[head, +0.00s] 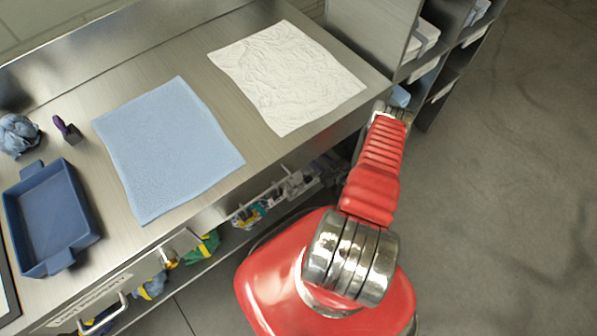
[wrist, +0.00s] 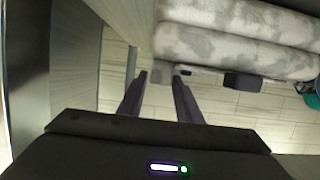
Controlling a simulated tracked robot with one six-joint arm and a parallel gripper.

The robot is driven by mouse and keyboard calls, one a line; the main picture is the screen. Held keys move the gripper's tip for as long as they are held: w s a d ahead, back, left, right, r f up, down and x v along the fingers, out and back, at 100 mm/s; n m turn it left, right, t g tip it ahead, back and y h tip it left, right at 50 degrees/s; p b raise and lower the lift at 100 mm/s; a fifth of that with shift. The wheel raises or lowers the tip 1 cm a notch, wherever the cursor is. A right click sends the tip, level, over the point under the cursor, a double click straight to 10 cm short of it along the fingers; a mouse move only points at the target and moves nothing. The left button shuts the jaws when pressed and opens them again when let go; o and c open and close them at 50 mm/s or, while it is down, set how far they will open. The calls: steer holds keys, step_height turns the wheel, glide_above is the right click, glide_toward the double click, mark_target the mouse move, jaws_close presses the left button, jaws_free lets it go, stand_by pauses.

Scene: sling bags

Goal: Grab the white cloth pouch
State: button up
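No pouch stands out clearly in either view. A white, crinkled cloth (head: 287,75) lies flat on the steel counter in the head view; I cannot tell whether it is a pouch. White-and-grey mottled, padded rolls (wrist: 235,40) fill the upper right of the wrist view; I cannot tell what they are. My gripper (wrist: 161,78) is open, its two dark fingers apart. A small grey patch shows between the fingertips, too unclear to name. In the head view my red arm reaches up beside the counter's right end, and the fingers are hidden.
A blue cloth (head: 168,148) lies flat on the counter (head: 150,62). A blue tray (head: 78,232), a small dark purple item (head: 67,130) and a crumpled blue cloth (head: 17,135) are at left. Shelves (head: 370,35) stand at the counter's right end. Open grey floor (head: 510,180) lies right.

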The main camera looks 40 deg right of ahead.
jaws_close()
stand_by(0.3)
steer(key=shift+r, duration=0.1)
step_height(320, 180, up, 10)
stand_by(0.9)
stand_by(0.5)
